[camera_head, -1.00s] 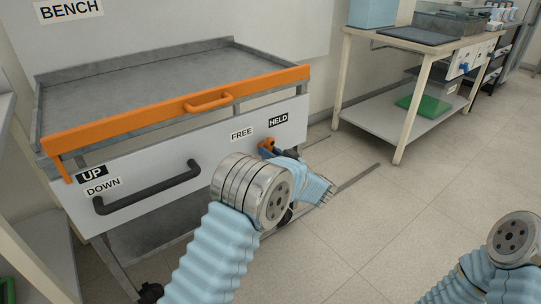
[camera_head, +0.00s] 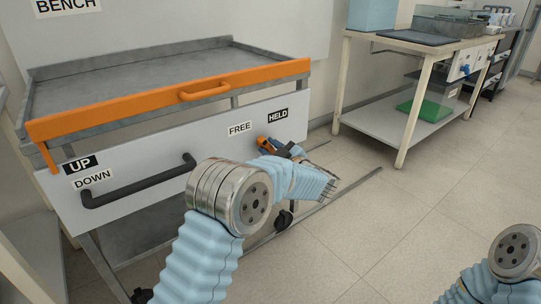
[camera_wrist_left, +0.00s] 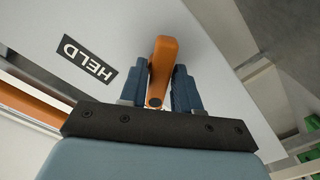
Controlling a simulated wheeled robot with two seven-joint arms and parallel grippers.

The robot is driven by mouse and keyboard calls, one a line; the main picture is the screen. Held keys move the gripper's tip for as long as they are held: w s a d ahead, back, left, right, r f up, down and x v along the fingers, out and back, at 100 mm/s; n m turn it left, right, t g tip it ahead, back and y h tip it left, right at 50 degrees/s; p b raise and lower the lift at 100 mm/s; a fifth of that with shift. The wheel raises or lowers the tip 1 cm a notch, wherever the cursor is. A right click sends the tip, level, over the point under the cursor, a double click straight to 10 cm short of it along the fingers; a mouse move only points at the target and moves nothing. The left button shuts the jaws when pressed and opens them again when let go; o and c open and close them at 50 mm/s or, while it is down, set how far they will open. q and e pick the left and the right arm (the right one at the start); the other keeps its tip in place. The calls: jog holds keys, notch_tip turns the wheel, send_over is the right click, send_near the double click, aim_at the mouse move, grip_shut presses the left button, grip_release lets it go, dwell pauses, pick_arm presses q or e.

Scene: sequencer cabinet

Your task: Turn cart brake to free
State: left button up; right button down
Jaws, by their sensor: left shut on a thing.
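The cart brake is an orange lever (camera_head: 264,143) on the cart's pale front panel (camera_head: 215,147), below the FREE label (camera_head: 239,128) and the HELD label (camera_head: 278,114). My left gripper (camera_head: 275,147) reaches it from the right, its wrist partly covering the panel below. In the left wrist view the orange lever (camera_wrist_left: 161,62) stands between the two dark blue fingers of my left gripper (camera_wrist_left: 157,90), which is shut on it. The HELD label (camera_wrist_left: 86,59) is to the left there. The lever's pivot is not clear. Only part of my right arm shows at lower right; its gripper is out of frame.
The cart has an orange front bar (camera_head: 170,103) with a handle around its grey tray. A black handle (camera_head: 140,184) sits by the UP and DOWN labels, left of my left arm. A bench (camera_head: 376,126) stands at the back right. The floor at right is clear.

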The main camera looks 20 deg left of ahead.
pick_arm(q)
jog(key=shift+f+n+b, duration=0.1)
jog(key=shift+n+b, duration=0.55)
jog(key=shift+n, duration=0.45)
jog(key=o, duration=0.9)
jog(key=p+v, duration=0.1)
jog(key=v, duration=1.3)
jog(key=shift+p, duration=0.35)
jog(key=shift+w+a, duration=0.1)
